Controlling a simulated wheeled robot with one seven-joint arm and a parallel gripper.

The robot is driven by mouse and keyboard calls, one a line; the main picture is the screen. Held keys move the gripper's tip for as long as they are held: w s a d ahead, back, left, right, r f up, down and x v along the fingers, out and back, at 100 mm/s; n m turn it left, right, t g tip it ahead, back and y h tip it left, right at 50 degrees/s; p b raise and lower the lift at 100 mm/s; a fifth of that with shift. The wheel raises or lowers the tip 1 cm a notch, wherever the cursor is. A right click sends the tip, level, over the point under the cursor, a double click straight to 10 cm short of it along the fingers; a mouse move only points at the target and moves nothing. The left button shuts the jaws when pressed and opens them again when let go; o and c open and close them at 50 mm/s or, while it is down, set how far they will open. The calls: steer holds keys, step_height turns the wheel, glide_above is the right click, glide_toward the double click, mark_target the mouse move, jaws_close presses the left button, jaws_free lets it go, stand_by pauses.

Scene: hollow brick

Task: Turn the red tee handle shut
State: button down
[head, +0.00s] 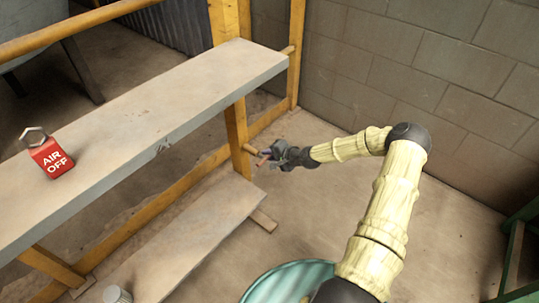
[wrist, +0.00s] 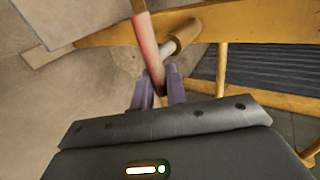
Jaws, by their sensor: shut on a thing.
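In the head view my gripper (head: 272,155) is beside the yellow post, below the upper shelf. There the handle (head: 263,159) shows only as a small reddish piece at the fingertips, and the stub (head: 250,149) sticks out from the post.
A red AIR OFF tag (head: 52,158) with a metal ring lies on the upper grey shelf (head: 150,110). A lower board (head: 195,240) lies under it. The yellow post (head: 237,135) stands close to my gripper. A teal round-topped thing (head: 290,282) is at the bottom. Floor right of my gripper is clear.

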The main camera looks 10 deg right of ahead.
steer(key=c, duration=1.5)
jaws_free()
steer(key=shift+d, duration=0.1)
steer(key=p+v, duration=0.3)
steer(key=v, duration=1.4)
steer(key=shift+s+p, duration=0.1)
steer(key=shift+p, duration=0.3)
